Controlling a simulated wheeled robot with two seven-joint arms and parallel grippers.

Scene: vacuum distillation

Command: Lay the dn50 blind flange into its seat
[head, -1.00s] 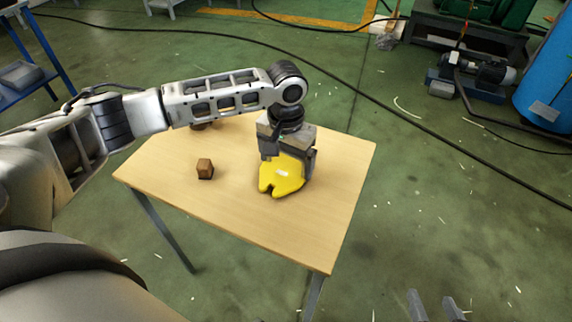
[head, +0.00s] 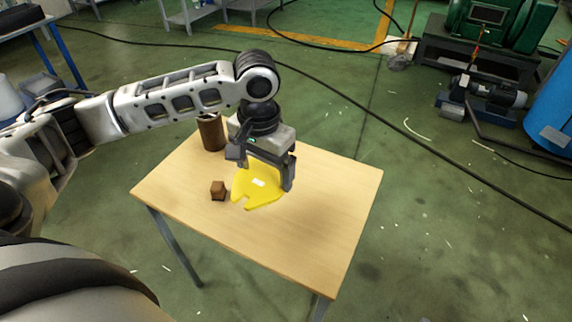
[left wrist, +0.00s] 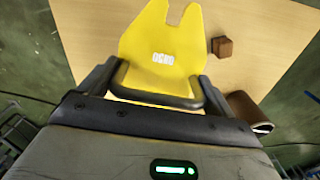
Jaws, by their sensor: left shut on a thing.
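A flat yellow plate with a V-shaped notch and a small white label (head: 258,183) is in my left gripper; it appears to be the dn50 blind flange. My left gripper (head: 262,170) is shut on its edge over the middle of the wooden table. In the left wrist view the yellow plate (left wrist: 163,32) sticks out between the dark fingers (left wrist: 157,86), notch end outward. I cannot tell how high the plate is above the tabletop. I cannot make out a seat for the flange. My right gripper is not in view.
The wooden table (head: 310,225) has clear room at right and front. A small brown cube (head: 218,190) sits left of the plate, and a brown cylinder (head: 211,132) stands behind it. Green machinery (head: 490,35) and a blue drum (head: 553,115) stand at the right.

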